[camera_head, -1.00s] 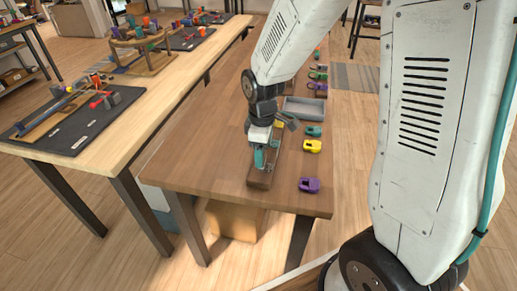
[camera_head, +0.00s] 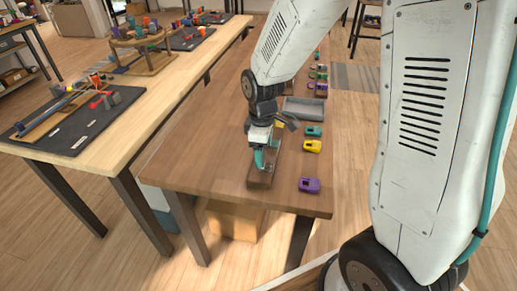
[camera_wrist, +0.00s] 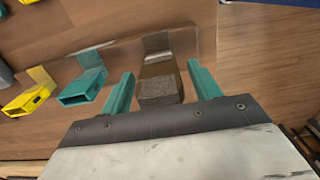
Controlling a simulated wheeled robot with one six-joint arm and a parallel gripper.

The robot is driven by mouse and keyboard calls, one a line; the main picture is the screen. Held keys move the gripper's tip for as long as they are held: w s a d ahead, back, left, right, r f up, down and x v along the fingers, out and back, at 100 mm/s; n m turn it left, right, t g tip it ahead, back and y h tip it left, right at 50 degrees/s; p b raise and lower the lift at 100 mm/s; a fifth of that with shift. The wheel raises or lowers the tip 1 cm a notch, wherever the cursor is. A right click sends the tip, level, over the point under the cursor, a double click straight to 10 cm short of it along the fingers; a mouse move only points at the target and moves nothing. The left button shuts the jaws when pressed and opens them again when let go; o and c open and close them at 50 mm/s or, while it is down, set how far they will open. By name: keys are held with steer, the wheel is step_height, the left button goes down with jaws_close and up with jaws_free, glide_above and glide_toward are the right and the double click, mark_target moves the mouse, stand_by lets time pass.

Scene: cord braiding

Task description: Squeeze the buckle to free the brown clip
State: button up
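My gripper (camera_wrist: 161,78) has two teal fingers. In the wrist view they are apart, one on each side of a brown clip (camera_wrist: 160,68), with a narrow gap at each side. The clip has a dark, rough-textured near end and a lighter flat tab at its far end. In the head view my gripper (camera_head: 264,160) points down over a brown block (camera_head: 259,182) near the front of the brown table. The fingers partly hide the block there. I cannot tell the buckle apart from the clip.
The teal (camera_wrist: 82,88) and yellow (camera_wrist: 28,100) ones also show in the wrist view. A grey tray (camera_head: 304,108) lies behind. The table left of my gripper is clear.

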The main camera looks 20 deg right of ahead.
steer(key=shift+r, duration=0.1)
steer(key=shift+r, duration=3.45)
steer(key=shift+s+r, duration=0.1)
steer(key=shift+s, duration=0.05)
steer(key=s+d+r+m, duration=0.1)
steer(key=s+r+m, duration=0.2)
steer(key=s, duration=0.4)
steer(key=s+d+r+m, duration=0.1)
steer(key=s+r+m, duration=0.3)
steer(key=s, duration=0.4)
steer(key=s+d+r+m+t, duration=0.1)
steer(key=s+r+m, duration=0.2)
steer(key=s+r, duration=0.2)
steer(key=shift+s+r+m, duration=0.3)
steer(key=shift+s+m, duration=0.1)
steer(key=shift+s, duration=0.85)
